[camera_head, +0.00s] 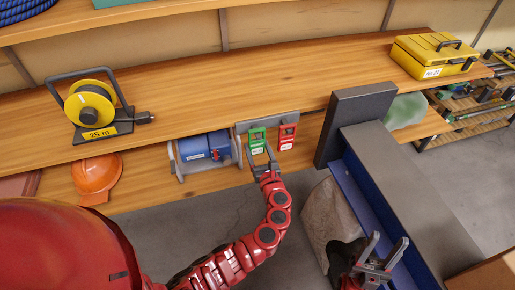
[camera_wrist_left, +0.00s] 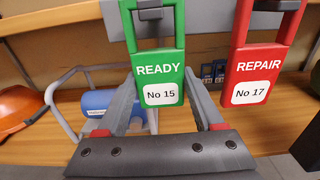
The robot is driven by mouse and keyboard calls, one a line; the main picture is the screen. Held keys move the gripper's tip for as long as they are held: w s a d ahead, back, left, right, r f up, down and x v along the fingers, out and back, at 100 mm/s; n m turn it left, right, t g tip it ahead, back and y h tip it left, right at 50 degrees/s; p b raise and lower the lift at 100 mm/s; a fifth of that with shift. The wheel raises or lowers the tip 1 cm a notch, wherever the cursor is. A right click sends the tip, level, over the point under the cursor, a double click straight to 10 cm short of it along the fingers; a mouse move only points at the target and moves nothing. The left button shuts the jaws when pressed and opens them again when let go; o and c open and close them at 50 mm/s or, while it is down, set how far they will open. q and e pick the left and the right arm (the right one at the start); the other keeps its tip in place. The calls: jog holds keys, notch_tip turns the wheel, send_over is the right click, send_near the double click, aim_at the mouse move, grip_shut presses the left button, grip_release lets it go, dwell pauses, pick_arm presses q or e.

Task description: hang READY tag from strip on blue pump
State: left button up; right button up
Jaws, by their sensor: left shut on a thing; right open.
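The green READY tag (camera_head: 257,136) hangs at the grey strip (camera_head: 267,122) on the shelf's front edge. In the left wrist view the tag (camera_wrist_left: 158,80) reads READY, No 15, and its top loop is at a peg on the strip. My left gripper (camera_wrist_left: 160,98) is shut on the tag's lower part, one finger at each side. It also shows in the head view (camera_head: 262,160). The blue pump (camera_head: 205,147) lies in a grey frame just left of the tags, partly visible in the left wrist view (camera_wrist_left: 98,104). My right gripper (camera_head: 384,252) is open and empty at lower right.
A red REPAIR tag (camera_head: 287,137), No 17, hangs right beside the green one. An orange helmet (camera_head: 96,174) lies left of the pump. A yellow reel (camera_head: 90,106) and yellow toolbox (camera_head: 432,57) stand on the upper shelf. A dark upright panel (camera_head: 350,115) stands right of the tags.

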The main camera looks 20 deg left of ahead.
pick_arm(q)
jog(key=shift+r, duration=0.15)
jog(key=shift+r+p, duration=0.7)
jog(key=shift+p, duration=0.3)
jog(key=p+v, duration=0.2)
jog(key=v, duration=0.6)
jog(key=shift+s, duration=0.2)
dwell(0.8)
jog(key=shift+d, duration=0.15)
dwell(0.3)
